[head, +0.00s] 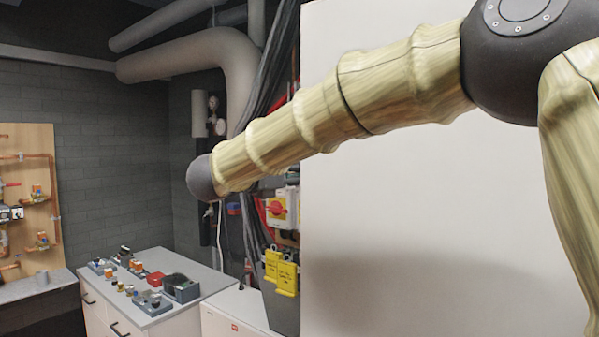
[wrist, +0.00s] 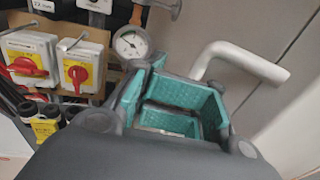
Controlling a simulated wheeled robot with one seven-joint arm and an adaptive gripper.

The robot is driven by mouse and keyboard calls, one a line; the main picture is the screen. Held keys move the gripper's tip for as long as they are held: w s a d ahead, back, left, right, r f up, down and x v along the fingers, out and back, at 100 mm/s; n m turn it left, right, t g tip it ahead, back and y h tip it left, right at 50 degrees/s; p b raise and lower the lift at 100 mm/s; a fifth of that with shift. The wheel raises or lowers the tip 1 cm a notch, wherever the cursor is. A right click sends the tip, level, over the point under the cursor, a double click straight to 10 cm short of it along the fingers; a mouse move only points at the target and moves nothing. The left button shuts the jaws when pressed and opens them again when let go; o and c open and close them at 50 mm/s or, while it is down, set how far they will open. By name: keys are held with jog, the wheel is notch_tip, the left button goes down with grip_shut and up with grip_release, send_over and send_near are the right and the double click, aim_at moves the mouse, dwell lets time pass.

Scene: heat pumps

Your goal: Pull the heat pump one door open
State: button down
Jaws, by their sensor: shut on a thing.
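The handle's near end passes behind the gripper, so the exact grip is hidden. The handle's other end bends back towards a pale panel (wrist: 225,22), which looks like the door. In the head view, a large pale flat surface (head: 430,220) fills the right side, partly behind my arm. My gripper and the handle do not show in the head view.
Red-and-yellow rotary switches (wrist: 80,75) and a pressure gauge (wrist: 131,43) are close to the gripper's left. A grey-topped cabinet (head: 155,290) with small parts stands at lower left in the head view. Yellow tags (head: 282,272) hang beside the pale surface.

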jog(key=c, duration=1.8)
grip_release()
jog(key=shift+h, duration=0.3)
jog(key=s, duration=0.1)
jog(key=s+r, duration=0.1)
jog(key=s+a+r, duration=0.1)
jog(key=shift+s, duration=0.35)
jog(key=shift+c, duration=0.2)
jog(key=b+v, duration=0.9)
jog(key=v, duration=0.2)
jog(key=shift+s+b, duration=0.4)
jog(key=shift+s, duration=0.1)
jog(key=shift+r, duration=0.15)
jog(key=shift+b, duration=0.85)
